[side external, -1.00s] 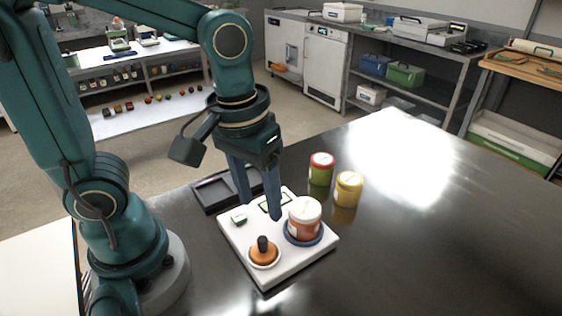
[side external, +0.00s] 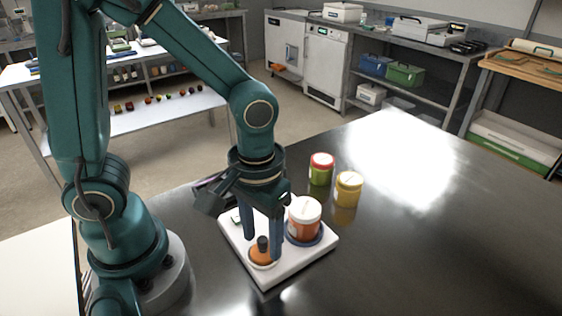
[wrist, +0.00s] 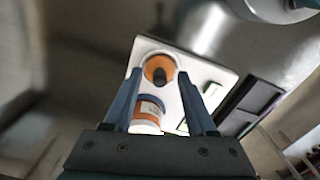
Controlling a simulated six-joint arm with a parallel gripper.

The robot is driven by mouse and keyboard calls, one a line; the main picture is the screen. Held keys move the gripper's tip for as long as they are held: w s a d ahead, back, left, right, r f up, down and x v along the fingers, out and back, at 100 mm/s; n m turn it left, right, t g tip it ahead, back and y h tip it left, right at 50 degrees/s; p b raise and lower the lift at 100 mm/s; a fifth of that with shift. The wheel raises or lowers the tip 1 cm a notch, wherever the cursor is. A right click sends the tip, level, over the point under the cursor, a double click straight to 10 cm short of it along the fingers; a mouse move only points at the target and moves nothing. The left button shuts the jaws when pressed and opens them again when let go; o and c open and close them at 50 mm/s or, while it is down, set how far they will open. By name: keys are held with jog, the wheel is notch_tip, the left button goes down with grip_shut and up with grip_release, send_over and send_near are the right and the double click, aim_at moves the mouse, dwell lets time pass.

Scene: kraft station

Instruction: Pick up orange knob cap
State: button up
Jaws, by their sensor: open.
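The orange knob cap (side external: 260,253) has a dark upright knob and sits in a round white recess on the white board (side external: 273,279). It also shows in the wrist view (wrist: 150,66), just beyond and between the fingertips. My gripper (side external: 262,249) is open and empty, its two fingers pointing down close around the knob cap. In the side view one finger partly covers the cap. I cannot tell whether the fingers touch it. In the wrist view the gripper (wrist: 165,78) spreads wide on both sides.
An orange jar with a white lid (side external: 304,218) stands on a blue ring on the board, close to my gripper. A green jar with a red lid (side external: 321,170) and a yellow jar (side external: 347,190) stand behind. The table (side external: 430,230) is clear to the right.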

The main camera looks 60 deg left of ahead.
grip_shut()
jog(key=shift+r, duration=0.2)
